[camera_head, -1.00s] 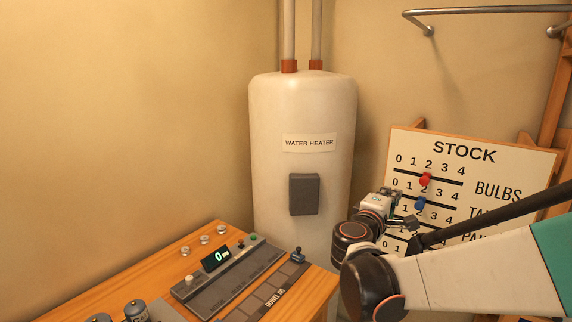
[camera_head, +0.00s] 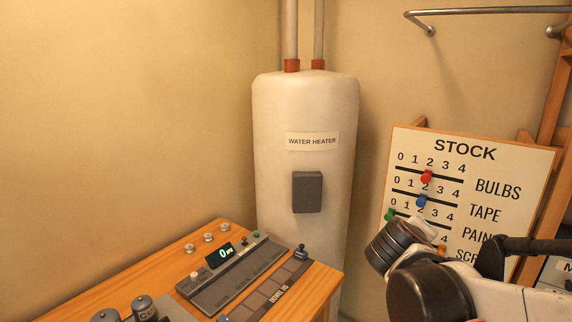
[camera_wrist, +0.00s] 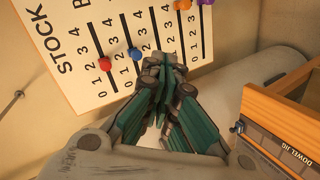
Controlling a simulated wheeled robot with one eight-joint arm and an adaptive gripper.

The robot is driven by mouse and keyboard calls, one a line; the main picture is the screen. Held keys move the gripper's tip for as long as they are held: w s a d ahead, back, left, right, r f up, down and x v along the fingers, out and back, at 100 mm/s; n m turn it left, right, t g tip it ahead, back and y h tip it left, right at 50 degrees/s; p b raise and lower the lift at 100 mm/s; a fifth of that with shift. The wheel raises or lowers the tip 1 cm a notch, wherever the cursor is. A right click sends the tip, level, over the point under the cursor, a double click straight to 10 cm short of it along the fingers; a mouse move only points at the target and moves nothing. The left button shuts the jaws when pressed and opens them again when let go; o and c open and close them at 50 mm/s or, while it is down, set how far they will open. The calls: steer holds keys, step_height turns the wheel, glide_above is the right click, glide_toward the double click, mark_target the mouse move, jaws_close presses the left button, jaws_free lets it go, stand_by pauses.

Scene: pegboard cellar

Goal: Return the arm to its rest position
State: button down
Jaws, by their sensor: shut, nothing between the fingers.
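My gripper (camera_wrist: 162,72) shows in the wrist view, its fingertips together and empty, in front of the stock board. In the head view only my dark wrist and arm links show at the lower right; the fingers are hidden there. The stock board (camera_head: 478,165) stands on the right with number rows and coloured pegs. A red peg (camera_head: 427,176) and a blue peg (camera_head: 422,201) sit on its upper rows, and a green peg (camera_head: 390,214) on a lower row. My arm covers the board's lower part.
A white water heater (camera_head: 305,110) stands in the corner behind the wooden bench (camera_head: 322,283). The bench carries a console with a green display (camera_head: 219,255), a dowel jig strip and metal canisters (camera_head: 144,308). A metal rail (camera_head: 480,11) is on the wall above the board.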

steer(key=s+a+f+m+g+y, duration=0.1)
steer(key=s+a+f+m+y, duration=0.2)
steer(key=s, duration=0.6)
steer(key=s+a+f+m+g+y, duration=0.2)
steer(key=s+a+f+y, duration=0.3)
steer(key=s, duration=0.5)
steer(key=shift+s+a+m, duration=0.15)
steer(key=shift+a+m, duration=0.25)
steer(key=shift+a, duration=0.3)
